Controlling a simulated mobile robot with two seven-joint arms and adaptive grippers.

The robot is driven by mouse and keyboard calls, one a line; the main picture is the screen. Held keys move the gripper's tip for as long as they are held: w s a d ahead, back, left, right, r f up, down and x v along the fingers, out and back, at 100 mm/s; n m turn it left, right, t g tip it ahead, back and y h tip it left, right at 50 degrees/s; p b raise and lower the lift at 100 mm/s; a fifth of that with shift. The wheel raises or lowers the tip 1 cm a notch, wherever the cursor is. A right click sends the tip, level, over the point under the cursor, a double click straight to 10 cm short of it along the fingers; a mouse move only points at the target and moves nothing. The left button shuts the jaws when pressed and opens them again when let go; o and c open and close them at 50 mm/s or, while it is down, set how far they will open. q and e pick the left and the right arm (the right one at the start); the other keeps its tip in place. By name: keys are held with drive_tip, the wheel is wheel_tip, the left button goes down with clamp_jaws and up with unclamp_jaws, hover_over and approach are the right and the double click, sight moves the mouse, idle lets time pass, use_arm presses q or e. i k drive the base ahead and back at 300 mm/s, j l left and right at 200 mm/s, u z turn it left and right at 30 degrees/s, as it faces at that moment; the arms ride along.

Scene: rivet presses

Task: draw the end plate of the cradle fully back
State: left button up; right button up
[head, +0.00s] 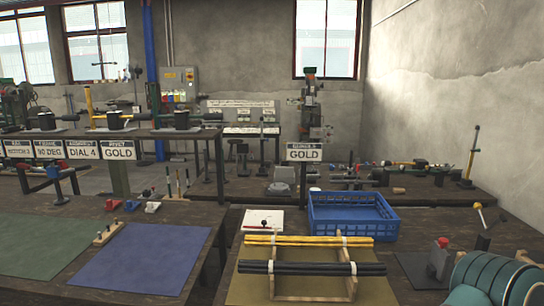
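A wooden cradle (348,258) stands on the olive mat at the front right, with two uprights. Yellow rods (300,241) lie across its back and thicker black rods (315,268) across its front. Neither of my grippers is in view.
A blue mat (145,258) and a green mat (50,245) on the left table are mostly bare. A gap separates the two tables.

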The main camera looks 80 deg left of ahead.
sight(437, 266)
drive_tip(key=u, duration=2.5)
